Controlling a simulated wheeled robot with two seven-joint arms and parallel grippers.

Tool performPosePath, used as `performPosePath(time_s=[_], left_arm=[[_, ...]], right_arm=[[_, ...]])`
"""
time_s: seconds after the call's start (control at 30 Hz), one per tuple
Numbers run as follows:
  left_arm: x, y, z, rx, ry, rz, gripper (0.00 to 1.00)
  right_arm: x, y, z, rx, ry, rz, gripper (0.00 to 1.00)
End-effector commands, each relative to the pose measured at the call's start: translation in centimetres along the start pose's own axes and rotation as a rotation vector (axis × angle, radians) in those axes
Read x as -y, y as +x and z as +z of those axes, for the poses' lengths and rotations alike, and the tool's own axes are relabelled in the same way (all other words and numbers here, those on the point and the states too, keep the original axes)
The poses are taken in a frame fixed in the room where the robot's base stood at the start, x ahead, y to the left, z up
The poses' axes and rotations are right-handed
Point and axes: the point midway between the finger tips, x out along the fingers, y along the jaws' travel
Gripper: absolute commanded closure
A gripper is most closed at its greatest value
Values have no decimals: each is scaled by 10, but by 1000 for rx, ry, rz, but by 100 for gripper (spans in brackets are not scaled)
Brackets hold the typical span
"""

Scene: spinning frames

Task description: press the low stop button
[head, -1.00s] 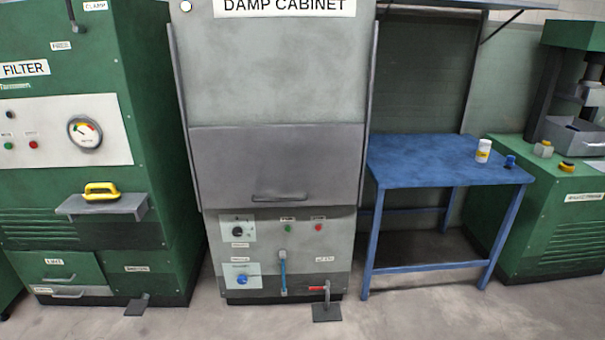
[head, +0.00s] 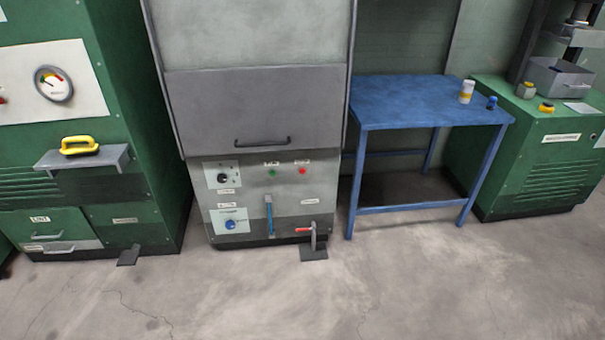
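A small red button (head: 302,171) sits on the lower front panel of the grey damp cabinet (head: 280,200), under a small label too blurred to read. A green button (head: 272,172) is to its left on the same panel. Neither of my grippers is in the head view, and nothing touches the buttons.
The panel also has a black knob (head: 223,179), a blue knob (head: 231,225), a blue lever (head: 268,214) and a red-handled valve (head: 304,230). A pedal (head: 313,254) stands out at the floor. A blue table (head: 420,103) stands right. The floor in front is clear.

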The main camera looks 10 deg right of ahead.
Motion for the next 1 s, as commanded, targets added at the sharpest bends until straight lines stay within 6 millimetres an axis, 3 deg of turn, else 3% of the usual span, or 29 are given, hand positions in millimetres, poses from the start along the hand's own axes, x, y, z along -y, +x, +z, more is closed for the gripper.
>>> performPosePath(time_s=[0.03, 0.13, 1.0], left_arm=[[0, 0, 0, 0, 0, 0, 64], [0, 0, 0, 0, 0, 0, 64], [0, 0, 1, 1, 0, 0, 64]], right_arm=[[0, 0, 0, 0, 0, 0, 87], [0, 0, 0, 0, 0, 0, 100], [0, 0, 0, 1, 0, 0, 100]])
